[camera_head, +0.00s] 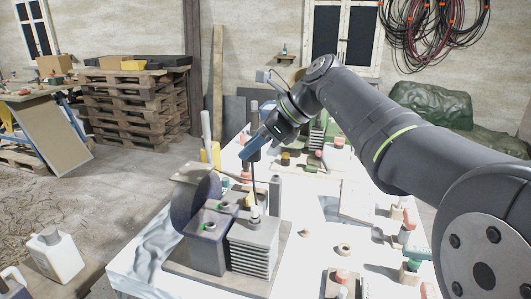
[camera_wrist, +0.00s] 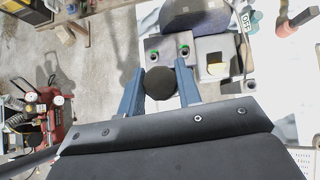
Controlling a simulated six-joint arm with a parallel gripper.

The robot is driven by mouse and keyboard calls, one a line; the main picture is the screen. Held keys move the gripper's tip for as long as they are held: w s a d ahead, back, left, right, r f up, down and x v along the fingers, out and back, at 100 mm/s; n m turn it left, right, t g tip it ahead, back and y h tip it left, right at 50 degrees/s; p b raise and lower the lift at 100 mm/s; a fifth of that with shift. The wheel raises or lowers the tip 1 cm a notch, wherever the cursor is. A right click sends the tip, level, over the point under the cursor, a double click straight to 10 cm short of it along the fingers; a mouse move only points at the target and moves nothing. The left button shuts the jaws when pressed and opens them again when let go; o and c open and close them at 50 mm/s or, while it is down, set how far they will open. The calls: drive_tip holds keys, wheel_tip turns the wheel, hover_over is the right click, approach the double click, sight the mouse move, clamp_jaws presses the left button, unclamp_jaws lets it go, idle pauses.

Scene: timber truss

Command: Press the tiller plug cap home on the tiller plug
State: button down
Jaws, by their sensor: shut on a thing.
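My gripper (camera_wrist: 160,88) is shut on a dark round piece, which I take to be the tiller plug cap (camera_wrist: 160,83); it sits between the two blue fingers in the wrist view. In the head view my gripper (camera_head: 254,150) hangs above the grey engine (camera_head: 207,252), tilted down to the left. A thin dark upright line runs below it towards a pale, plug-like stub (camera_head: 255,214) on top of the finned block (camera_head: 254,248). This stub looks like the tiller plug. The held cap appears above and apart from it. In the wrist view I cannot make out the plug.
A large dark disc (camera_head: 198,201) stands beside the engine. The white table (camera_head: 304,257) carries several small parts and red-topped pieces to the right. A white jug (camera_head: 56,255) stands at the lower left.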

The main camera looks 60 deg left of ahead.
sight(255, 206)
idle(0.3)
drive_tip(key=shift+f, duration=5.95)
drive_tip(key=shift+f, duration=0.45)
drive_tip(key=shift+f, duration=1.15)
drive_tip(key=c, duration=0.9)
unclamp_jaws()
drive_tip(key=shift+c, duration=0.2)
drive_tip(key=shift+w, duration=0.1)
drive_tip(key=v, duration=1.7)
drive_tip(key=shift+r, duration=0.2)
